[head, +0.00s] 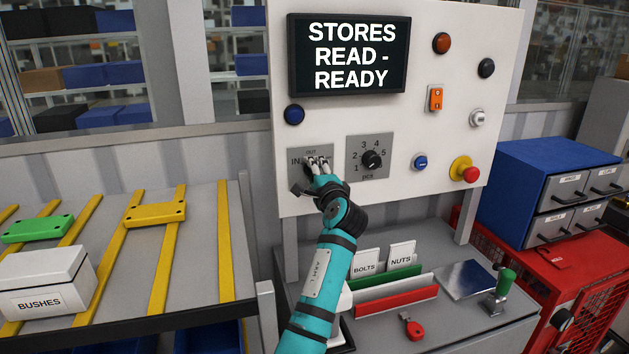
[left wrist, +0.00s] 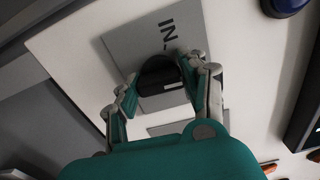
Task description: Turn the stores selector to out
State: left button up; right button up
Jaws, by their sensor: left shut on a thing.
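The stores selector is a black knob on a grey plate (head: 296,155) marked IN and OUT, low on the left of the white panel. My left gripper (head: 317,164) is at this plate and covers most of the knob in the head view. In the left wrist view the black knob (left wrist: 160,76) sits between the two fingers of my left gripper (left wrist: 164,88), which are shut on it. The IN mark shows beside it; which way the knob points is hard to tell. The screen (head: 348,55) reads STORES READ - READY. My right gripper is not in view.
A second knob (head: 372,160) with numbers 1 to 5 is just right of the selector. A blue button (head: 294,114) is above it. A red mushroom button (head: 470,174) is at the panel's right. Card holders and a green-handled lever (head: 504,282) stand on the desk below.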

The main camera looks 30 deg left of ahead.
pick_arm(q)
jog(key=shift+n, duration=0.4)
jog(key=o, duration=0.9)
jog(key=shift+o, duration=1.4)
jog(key=shift+s+d, duration=0.1)
jog(key=v, duration=1.1)
jog(key=shift+s+d, duration=0.25)
jog(key=shift+s, duration=0.05)
jog(key=shift+f, duration=0.1)
